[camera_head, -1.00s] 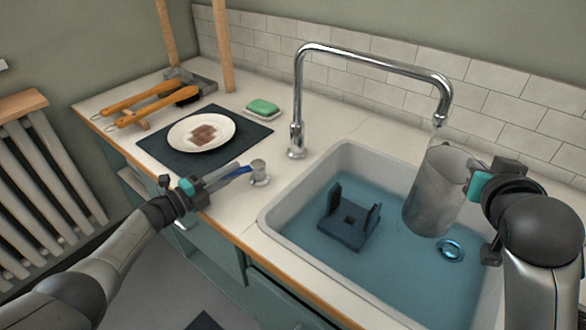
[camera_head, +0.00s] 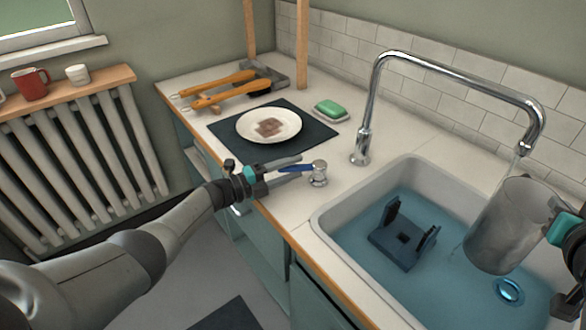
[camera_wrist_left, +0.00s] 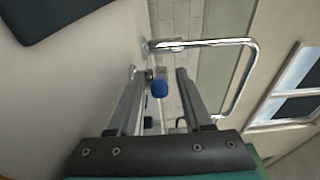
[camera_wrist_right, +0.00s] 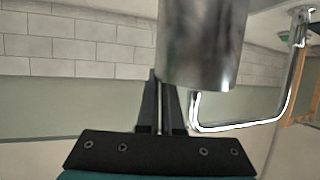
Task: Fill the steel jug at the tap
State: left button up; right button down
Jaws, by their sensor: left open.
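The steel jug (camera_head: 506,226) hangs tilted over the sink, its mouth under the spout of the chrome tap (camera_head: 450,75). A thin pale stream runs from the spout toward the jug's mouth. The water level inside is hidden. My right gripper (camera_head: 556,222) is at the jug's right side and holds it; in the right wrist view its fingers (camera_wrist_right: 165,90) are close together beside the jug (camera_wrist_right: 203,45). My left gripper (camera_head: 298,167) is open around the blue tap lever (camera_head: 295,168), beside its chrome base (camera_head: 319,174). The lever (camera_wrist_left: 159,88) shows between the fingers in the left wrist view.
The sink (camera_head: 335,205) holds bluish water, a dark bracket-like rack (camera_head: 402,240) and a shiny drain ring (camera_head: 508,290).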

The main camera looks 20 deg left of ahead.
pick_arm(q)
jog(key=shift+a, duration=0.1)
jog(key=v, duration=1.2)
